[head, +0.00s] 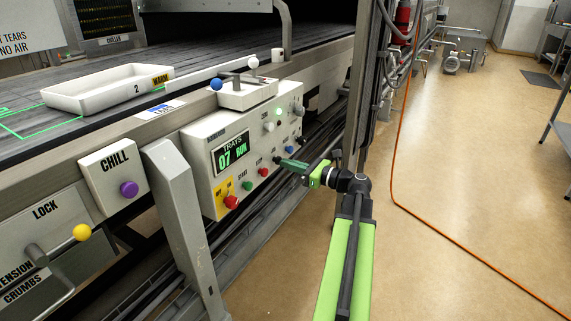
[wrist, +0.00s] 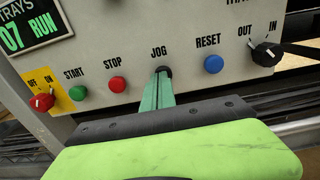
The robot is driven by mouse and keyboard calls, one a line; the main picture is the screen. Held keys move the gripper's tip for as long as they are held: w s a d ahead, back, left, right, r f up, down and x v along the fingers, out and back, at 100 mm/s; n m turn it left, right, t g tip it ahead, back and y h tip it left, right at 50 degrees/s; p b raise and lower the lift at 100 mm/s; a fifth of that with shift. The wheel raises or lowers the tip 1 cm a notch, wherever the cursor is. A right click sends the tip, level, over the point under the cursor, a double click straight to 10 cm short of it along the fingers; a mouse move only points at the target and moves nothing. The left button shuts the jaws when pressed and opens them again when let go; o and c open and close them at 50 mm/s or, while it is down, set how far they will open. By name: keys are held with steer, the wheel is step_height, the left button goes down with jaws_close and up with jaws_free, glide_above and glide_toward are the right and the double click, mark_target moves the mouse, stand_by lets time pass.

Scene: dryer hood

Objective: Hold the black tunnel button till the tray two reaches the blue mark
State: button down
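A white tray marked 2 (head: 105,92) sits on the dark conveyor belt at the left of the head view. A small blue-and-white plate (head: 160,108) on the belt's near rail, perhaps the blue mark, lies close to the tray's right end. The black button (wrist: 163,70) under the word JOG shows only its top edge in the wrist view. My gripper (head: 280,161) has its green fingers together, with nothing between them. In the wrist view their tips (wrist: 160,78) cover the button's lower part and seem to touch it. I cannot tell how far it is pressed.
The control box (head: 240,150) display (wrist: 32,22) reads TRAYS 07 RUN. Red STOP (wrist: 117,84) and blue RESET (wrist: 213,64) buttons flank JOG. Green START (wrist: 77,92) and an IN/OUT knob (wrist: 266,53) are farther out. A metal post (head: 362,80) stands behind my arm; open floor lies right.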

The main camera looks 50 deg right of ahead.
steer(key=v, duration=1.2)
steer(key=shift+d, duration=0.15)
